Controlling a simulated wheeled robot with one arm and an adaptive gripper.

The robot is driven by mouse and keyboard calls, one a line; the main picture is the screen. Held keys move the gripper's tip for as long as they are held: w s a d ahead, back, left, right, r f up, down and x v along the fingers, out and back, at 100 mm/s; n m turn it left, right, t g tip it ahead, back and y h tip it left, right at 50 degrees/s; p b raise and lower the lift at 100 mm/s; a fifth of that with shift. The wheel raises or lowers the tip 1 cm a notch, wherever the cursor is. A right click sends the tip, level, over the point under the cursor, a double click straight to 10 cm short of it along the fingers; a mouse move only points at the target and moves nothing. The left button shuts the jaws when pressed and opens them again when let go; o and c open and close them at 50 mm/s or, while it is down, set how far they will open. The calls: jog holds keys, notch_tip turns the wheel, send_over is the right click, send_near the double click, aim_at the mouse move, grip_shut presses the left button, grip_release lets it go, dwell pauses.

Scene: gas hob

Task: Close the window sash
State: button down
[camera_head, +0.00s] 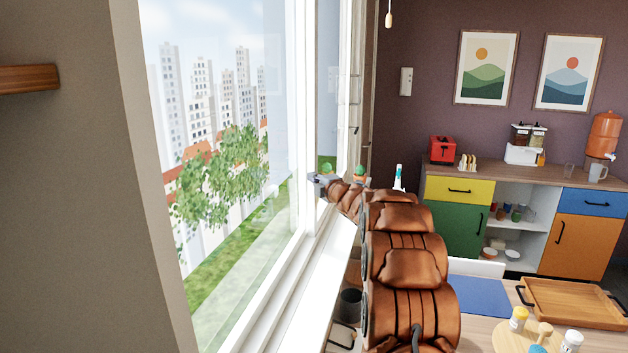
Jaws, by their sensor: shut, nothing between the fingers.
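The window (298,120) has white frames and fills the left of the head view, with city buildings and trees behind the glass. A narrower sash (345,80) with a white upright stands at its far right part. My brown arm reaches away along the sill, and my gripper (316,180) is at its far end, shut and empty, pointing left at the window. It is in front of the narrow pane, close to the white upright left of it. I cannot tell whether it touches the frame. How far the sash stands open is not clear.
The white sill (300,315) runs below the window. A worktop at the lower right holds a wooden tray (575,303), a blue mat (478,296) and small jars. A coloured cabinet (452,229) stands at the back wall. A wooden shelf (28,78) juts in at upper left.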

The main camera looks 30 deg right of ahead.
jog(key=shift+a+b, duration=0.15)
jog(key=shift+b, duration=0.15)
jog(key=shift+s+a+f+b, duration=0.15)
jog(key=shift+s+a+b, duration=0.15)
jog(key=shift+b, duration=0.1)
jog(key=shift+s+a+b, duration=0.95)
jog(key=shift+b, duration=0.2)
jog(key=s+b, duration=0.2)
jog(key=s, duration=0.8)
jog(key=shift+a+b, duration=0.35)
jog(key=shift+a, duration=0.05)
jog(key=shift+s, duration=0.1)
